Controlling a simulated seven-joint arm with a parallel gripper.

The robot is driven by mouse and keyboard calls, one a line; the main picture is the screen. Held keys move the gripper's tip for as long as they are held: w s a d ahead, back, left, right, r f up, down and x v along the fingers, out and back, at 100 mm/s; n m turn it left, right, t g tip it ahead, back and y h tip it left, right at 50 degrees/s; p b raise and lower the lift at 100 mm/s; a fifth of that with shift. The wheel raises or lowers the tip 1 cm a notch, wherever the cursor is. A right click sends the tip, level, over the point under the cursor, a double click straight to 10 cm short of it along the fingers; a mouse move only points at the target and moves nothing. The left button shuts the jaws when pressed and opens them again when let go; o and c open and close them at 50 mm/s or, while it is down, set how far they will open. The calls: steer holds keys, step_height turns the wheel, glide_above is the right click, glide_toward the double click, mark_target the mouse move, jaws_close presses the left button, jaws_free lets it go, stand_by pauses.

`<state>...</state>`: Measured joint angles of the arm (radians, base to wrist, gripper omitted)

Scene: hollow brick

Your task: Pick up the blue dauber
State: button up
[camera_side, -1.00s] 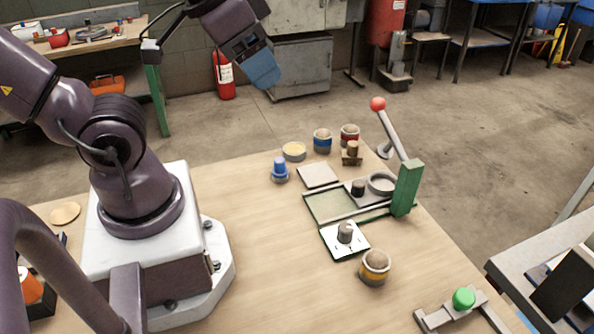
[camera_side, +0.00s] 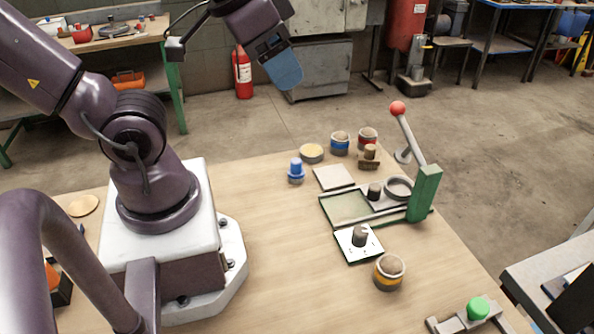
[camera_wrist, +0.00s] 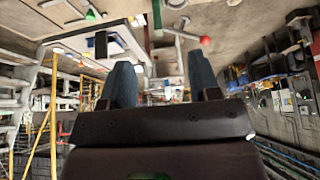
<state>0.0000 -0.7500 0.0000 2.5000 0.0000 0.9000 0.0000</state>
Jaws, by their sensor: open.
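The blue dauber (camera_side: 296,171) stands upright on the wooden table, left of the pale square pad, in the side view. I cannot make it out in the wrist view. My gripper (camera_side: 286,72) is high above and beyond the table's back edge in the side view, well away from the dauber. In the wrist view its two blue-grey fingers (camera_wrist: 162,82) are spread apart with nothing between them.
Jars with blue (camera_side: 340,144) and red (camera_side: 367,139) bands and a shallow round tin (camera_side: 311,154) stand near the dauber. A green press (camera_side: 425,194) with a red-knobbed lever rises to the right. A yellow-banded jar (camera_side: 389,273) stands in front. The table's middle is clear.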

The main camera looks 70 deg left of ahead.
steer(key=n+g, duration=0.6)
steer(key=n, duration=1)
glide_above(296, 171)
steer(key=s, duration=0.1)
step_height(296, 171, down, 21)
steer(key=n, duration=0.1)
steer(key=w+a+f+n, duration=0.1)
steer(key=shift+w+a+f+n, duration=0.1)
steer(key=shift+a+n, duration=0.2)
steer(key=shift+n, duration=0.1)
steer(key=shift+w+a+n, duration=0.15)
steer(key=shift+w+n, duration=0.1)
steer(key=shift+n, duration=0.45)
step_height(296, 171, down, 7)
steer(key=shift+f, duration=0.2)
steer(key=shift+s+d+f, duration=0.1)
steer(key=shift+d+f, duration=0.1)
steer(key=shift+f, duration=1.15)
steer(key=shift+d+f, duration=0.2)
steer(key=shift+f, duration=1.15)
